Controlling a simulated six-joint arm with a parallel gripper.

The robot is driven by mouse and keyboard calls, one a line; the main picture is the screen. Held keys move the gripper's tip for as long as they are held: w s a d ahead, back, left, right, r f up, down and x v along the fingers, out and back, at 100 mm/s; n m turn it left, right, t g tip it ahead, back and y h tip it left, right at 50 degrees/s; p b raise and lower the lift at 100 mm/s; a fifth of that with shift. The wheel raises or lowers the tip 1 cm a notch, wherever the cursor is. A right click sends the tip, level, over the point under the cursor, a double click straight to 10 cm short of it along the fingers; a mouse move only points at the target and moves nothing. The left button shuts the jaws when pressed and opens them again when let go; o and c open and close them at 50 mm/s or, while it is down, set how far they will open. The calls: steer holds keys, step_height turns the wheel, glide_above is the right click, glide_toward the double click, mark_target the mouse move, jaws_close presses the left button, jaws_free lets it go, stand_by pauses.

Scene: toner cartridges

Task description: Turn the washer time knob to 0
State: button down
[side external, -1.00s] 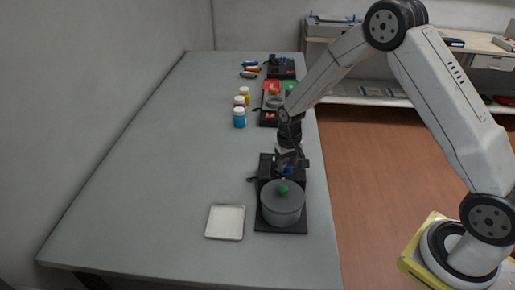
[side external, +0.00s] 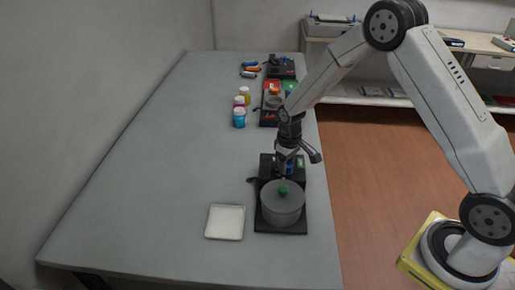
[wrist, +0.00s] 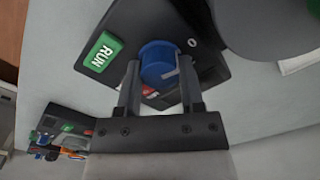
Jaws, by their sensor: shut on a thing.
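The washer (side external: 296,226) is a dark unit near the table's right edge, carrying a grey round tub with a green knob on its lid (side external: 283,191). Its control panel (wrist: 206,62) shows in the wrist view with a green RUN button (wrist: 103,52), a blue round knob (wrist: 158,62) and a white "0" mark right of the knob. The knob has a pale pointer line near its lower right. My gripper (wrist: 160,88) is shut on the blue knob, one finger on each side. In the side view my gripper (side external: 286,168) hides most of the knob.
A white square tray (side external: 225,222) lies left of the washer. Several small bottles (side external: 239,117) stand farther back, with another dark and red unit (side external: 270,105) beside them. The table's left and middle are clear.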

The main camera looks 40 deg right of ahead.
steer(key=shift+c, duration=2.4)
jaws_free()
steer(key=shift+r, duration=0.2)
steer(key=shift+r, duration=3.75)
steer(key=shift+s, duration=0.15)
steer(key=s+a+r+t, duration=0.1)
steer(key=s+a+r, duration=0.1)
steer(key=s, duration=0.7)
steer(key=s+a+r+m+t, duration=0.1)
steer(key=s+r, duration=0.1)
steer(key=s, duration=0.6)
steer(key=shift+s+a+t, duration=0.3)
steer(key=shift+s+a, duration=0.1)
